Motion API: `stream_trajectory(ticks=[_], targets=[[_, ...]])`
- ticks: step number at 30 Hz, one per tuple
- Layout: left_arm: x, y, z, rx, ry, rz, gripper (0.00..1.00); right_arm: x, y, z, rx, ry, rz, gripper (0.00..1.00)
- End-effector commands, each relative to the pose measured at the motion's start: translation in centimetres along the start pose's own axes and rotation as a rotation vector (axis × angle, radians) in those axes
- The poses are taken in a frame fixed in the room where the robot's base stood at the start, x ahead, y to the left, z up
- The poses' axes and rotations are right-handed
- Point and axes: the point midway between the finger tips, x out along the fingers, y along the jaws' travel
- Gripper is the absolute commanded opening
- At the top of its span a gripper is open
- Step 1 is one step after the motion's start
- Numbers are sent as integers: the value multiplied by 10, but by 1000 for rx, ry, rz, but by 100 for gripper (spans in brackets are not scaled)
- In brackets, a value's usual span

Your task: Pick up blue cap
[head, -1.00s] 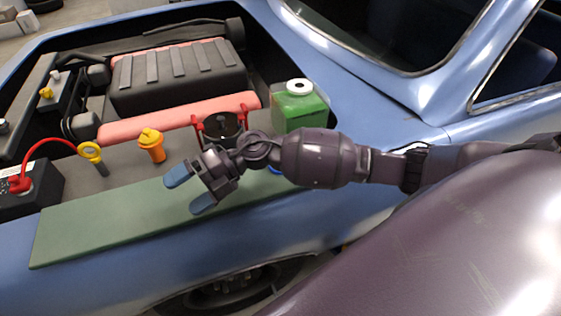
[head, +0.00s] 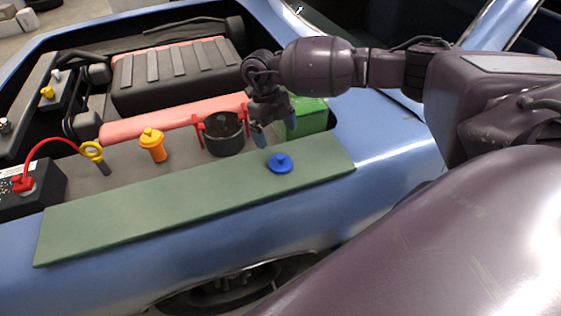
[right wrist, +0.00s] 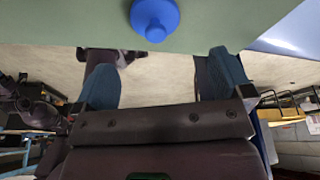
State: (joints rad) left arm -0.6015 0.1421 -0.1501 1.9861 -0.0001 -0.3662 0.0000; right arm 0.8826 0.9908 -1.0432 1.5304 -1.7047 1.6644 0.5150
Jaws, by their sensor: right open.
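The blue cap (head: 280,164) lies on the green mat (head: 150,217) near its right end. It also shows at the top of the right wrist view (right wrist: 155,18), beyond the fingertips and centred a little left between them. My right gripper (head: 276,135) is above and behind the cap, in front of the green container, with its fingers pointing down. It is open and empty, and its two blue-tipped fingers stand wide apart in the right wrist view (right wrist: 165,75). It does not touch the cap. My left gripper is not in the head view.
A green container (head: 310,118) stands behind the mat, partly hidden by my right gripper. A dark round pot with red clips (head: 224,135), an orange bottle (head: 152,145) and a yellow-ringed dipstick (head: 95,155) stand behind the mat. The mat's left part is clear.

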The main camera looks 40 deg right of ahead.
Motion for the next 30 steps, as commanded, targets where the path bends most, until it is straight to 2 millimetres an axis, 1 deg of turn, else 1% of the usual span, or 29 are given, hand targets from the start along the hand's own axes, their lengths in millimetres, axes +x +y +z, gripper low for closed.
stream_trajectory(ticks=[1,3,13,21,24,29,30], targets=[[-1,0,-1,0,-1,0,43,8,1,-1,0,3,2,97],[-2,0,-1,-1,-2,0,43,18,0,0,0,3,2,97],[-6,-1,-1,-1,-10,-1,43,42,3,0,-2,1,3,97],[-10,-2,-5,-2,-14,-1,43,77,6,1,-1,2,4,97],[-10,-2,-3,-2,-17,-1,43,81,5,2,-1,-1,3,97],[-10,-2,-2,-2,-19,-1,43,81,5,2,-1,-1,3,97],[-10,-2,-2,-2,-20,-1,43,81,6,2,-1,-1,3,93]])
